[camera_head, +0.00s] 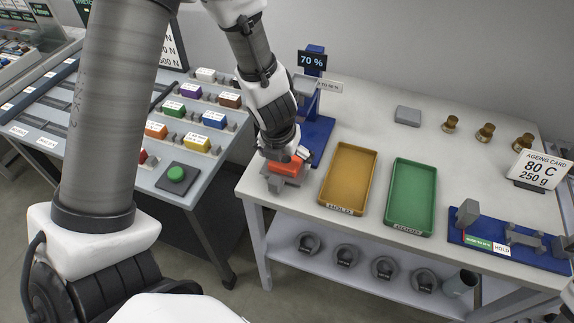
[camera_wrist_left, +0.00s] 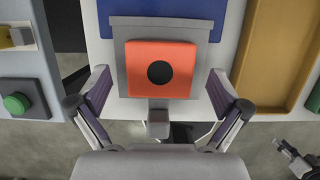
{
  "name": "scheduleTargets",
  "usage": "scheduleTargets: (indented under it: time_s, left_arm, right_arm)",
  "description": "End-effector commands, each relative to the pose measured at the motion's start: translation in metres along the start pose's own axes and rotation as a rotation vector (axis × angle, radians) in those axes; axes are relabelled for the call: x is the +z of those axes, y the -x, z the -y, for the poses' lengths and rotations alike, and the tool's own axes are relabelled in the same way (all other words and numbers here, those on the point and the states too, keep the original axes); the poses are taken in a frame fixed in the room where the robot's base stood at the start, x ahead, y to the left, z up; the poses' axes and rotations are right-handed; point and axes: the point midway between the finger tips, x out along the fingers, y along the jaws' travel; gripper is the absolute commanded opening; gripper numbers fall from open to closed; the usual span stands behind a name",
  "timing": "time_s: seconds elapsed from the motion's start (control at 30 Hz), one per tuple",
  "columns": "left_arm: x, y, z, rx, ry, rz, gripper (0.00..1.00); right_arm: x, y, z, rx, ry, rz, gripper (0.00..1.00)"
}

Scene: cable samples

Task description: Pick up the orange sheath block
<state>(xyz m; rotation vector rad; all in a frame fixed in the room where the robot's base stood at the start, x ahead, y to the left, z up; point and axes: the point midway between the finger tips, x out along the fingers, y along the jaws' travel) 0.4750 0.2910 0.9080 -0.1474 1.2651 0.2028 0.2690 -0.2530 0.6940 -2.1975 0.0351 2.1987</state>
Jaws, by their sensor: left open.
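The orange sheath block (camera_head: 287,166) sits on a small grey stand near the left front corner of the white table. In the left wrist view the orange block (camera_wrist_left: 180,82) is a square with a dark round spot in its middle, on the grey stand (camera_wrist_left: 121,75). My left gripper (camera_head: 284,150) is right above the block in the head view and hides part of it. In the wrist view my left gripper (camera_wrist_left: 159,88) is open, with one finger on each side of the block and a gap to both. My right gripper is not clearly in view.
A yellow tray (camera_head: 350,170) and a green tray (camera_head: 411,190) lie right of the stand. On the left, a grey bench holds coloured blocks and a green button (camera_head: 176,174).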

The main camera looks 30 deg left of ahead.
Motion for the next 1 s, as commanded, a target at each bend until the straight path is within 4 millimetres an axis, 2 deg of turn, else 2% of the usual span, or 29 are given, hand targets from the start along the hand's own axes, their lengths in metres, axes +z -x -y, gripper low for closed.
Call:
scheduleTargets:
  time_s: [0.03, 0.23, 0.27, 0.4, 0.43, 0.77, 0.87, 1.0]
  left_arm:
    - [0.000, -0.006, 0.000, 0.000, 0.000, 0.001, 1.00]
    - [0.000, -0.005, 0.000, 0.000, 0.002, 0.001, 1.00]
    - [0.000, -0.005, 0.000, 0.000, 0.002, 0.001, 0.93]
    - [0.000, -0.005, 0.000, 0.000, 0.002, 0.000, 0.43]
    - [0.000, -0.005, 0.000, 0.000, 0.002, 0.000, 0.35]
    - [0.001, -0.002, 0.000, -0.001, 0.003, 0.000, 0.35]
    - [0.006, 0.014, 0.000, -0.001, 0.003, 0.000, 0.35]
    - [0.018, 0.051, 0.000, -0.001, 0.004, 0.001, 0.35]
  right_arm:
    - [0.000, -0.004, 0.000, 0.000, 0.000, 0.000, 0.40]
    - [0.000, -0.003, 0.000, 0.000, 0.000, 0.000, 0.40]
    - [0.000, -0.003, 0.000, 0.000, 0.000, 0.000, 0.40]
    - [0.000, -0.003, 0.000, 0.000, 0.000, 0.000, 0.40]
    - [0.000, -0.003, 0.000, 0.000, 0.000, 0.000, 0.40]
    - [0.000, 0.001, 0.000, 0.000, 0.000, 0.000, 0.40]
    - [0.000, 0.014, 0.000, 0.000, 0.000, 0.000, 0.40]
    - [0.000, 0.045, 0.000, 0.000, 0.000, 0.000, 0.40]
